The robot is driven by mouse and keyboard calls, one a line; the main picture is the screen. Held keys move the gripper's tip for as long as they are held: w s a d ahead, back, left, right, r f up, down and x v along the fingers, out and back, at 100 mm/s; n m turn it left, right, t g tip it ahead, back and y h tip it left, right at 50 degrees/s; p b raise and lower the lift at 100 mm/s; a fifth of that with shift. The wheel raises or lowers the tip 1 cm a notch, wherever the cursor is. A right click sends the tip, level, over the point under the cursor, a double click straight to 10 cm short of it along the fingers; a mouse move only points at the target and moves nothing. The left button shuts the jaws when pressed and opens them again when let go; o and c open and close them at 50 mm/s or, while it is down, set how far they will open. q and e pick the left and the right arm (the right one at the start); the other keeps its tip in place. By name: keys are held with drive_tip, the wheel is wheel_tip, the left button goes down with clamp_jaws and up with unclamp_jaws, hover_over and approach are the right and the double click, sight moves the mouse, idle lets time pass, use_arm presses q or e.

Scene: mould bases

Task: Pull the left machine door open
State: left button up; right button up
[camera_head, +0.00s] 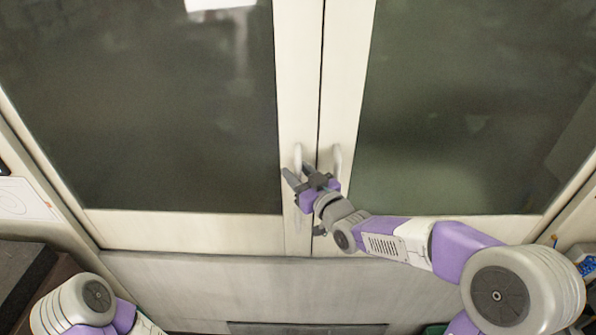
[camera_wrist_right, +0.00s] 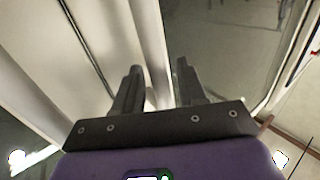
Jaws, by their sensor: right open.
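The left machine door (camera_head: 180,225) is a pale frame around a dark window, and it looks shut against the right door (camera_head: 345,60) at a vertical seam. Its pale upright handle (camera_head: 298,153) is near the seam, with the right door's handle (camera_head: 337,157) beside it. My right gripper (camera_head: 297,171) is open at the left door's handle. In the right wrist view, the pale bar of the handle (camera_wrist_right: 147,40) runs down between the two dark fingers (camera_wrist_right: 159,70); I cannot tell whether they touch it. My left gripper is out of view.
A pale lower panel (camera_head: 230,285) runs beneath both doors. A dark surface (camera_head: 22,275) is at the lower left, and blue items (camera_head: 578,260) are at the right edge. The space before the left door's window looks clear.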

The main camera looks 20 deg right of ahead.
clamp_jaws()
idle(0.3)
drive_tip(key=shift+a, duration=0.1)
